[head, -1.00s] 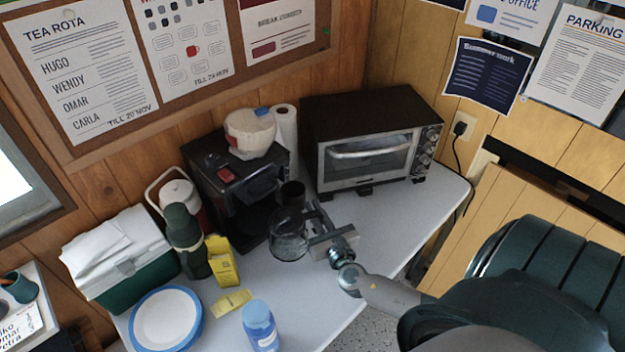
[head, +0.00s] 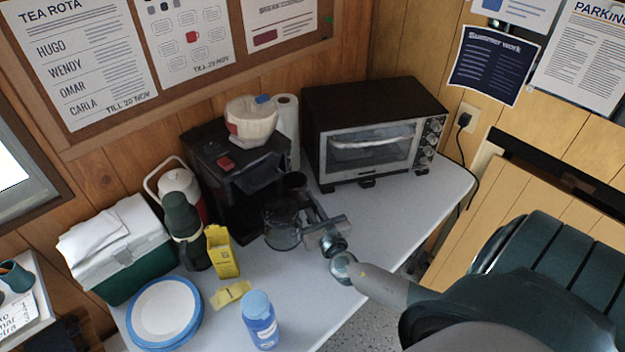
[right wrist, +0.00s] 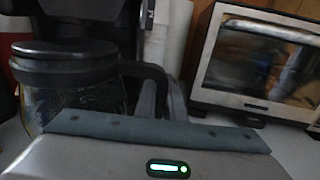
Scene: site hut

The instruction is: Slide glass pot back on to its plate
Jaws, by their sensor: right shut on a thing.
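The glass pot (head: 283,229) has a dark lid and handle and stands upright just in front of the black coffee maker (head: 233,170). It also shows in the right wrist view (right wrist: 75,95), with its black handle reaching right. My right gripper (head: 312,212) is shut on the pot's handle, from the right side. The fingertips are mostly hidden in the right wrist view. The plate inside the coffee maker's bay is in shadow, and I cannot make it out. I cannot tell whether the pot touches the table. My left gripper is not in view.
A toaster oven (head: 370,130) stands to the right. A paper roll (head: 288,125) is behind. The table (head: 400,215) is clear right of my gripper.

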